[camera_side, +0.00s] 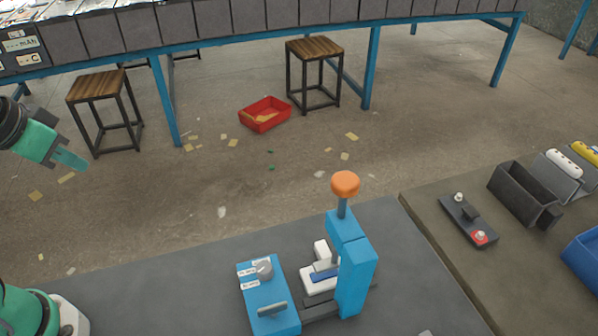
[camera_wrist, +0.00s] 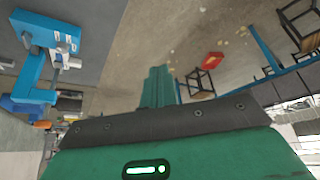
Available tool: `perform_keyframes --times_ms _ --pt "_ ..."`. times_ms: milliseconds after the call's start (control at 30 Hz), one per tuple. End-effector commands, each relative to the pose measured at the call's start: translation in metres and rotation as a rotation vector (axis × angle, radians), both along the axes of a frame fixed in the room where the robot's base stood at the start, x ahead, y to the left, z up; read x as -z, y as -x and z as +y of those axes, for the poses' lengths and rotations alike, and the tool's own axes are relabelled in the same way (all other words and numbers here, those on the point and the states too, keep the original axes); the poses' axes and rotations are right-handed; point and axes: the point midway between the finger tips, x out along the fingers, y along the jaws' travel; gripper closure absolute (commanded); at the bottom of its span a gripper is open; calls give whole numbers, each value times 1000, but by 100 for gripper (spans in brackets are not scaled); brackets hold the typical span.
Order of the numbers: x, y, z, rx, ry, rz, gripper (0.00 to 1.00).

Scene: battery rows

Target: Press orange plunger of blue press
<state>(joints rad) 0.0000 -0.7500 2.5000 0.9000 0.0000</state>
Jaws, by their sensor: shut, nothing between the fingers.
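The blue press (camera_side: 357,275) stands on the dark grey bench top, with its orange plunger (camera_side: 345,183) raised on a blue rod at the top. A white and blue piece (camera_side: 322,276) sits at the press's base. My gripper (camera_side: 72,160) is at the far left, high up and well apart from the press, with its green fingers shut and empty. In the wrist view the closed fingers (camera_wrist: 157,86) point away from the press. The blue press (camera_wrist: 27,103) and a small orange patch that looks like the plunger (camera_wrist: 42,124) show at that view's left edge.
A blue control box (camera_side: 268,297) with a grey knob is left of the press. On the right bench are a dark holder with a red-ended part (camera_side: 470,220), a dark bin (camera_side: 524,195) and a blue bin (camera_side: 584,258). The space between my gripper and the press is clear.

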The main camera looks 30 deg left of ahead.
Motion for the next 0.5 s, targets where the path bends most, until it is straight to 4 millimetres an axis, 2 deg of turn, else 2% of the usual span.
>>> perform_keyframes --times_ms 267,500 --pt "-4 -4 -4 15 0 -6 100" --pt "-20 -24 -24 93 2 -32 100"
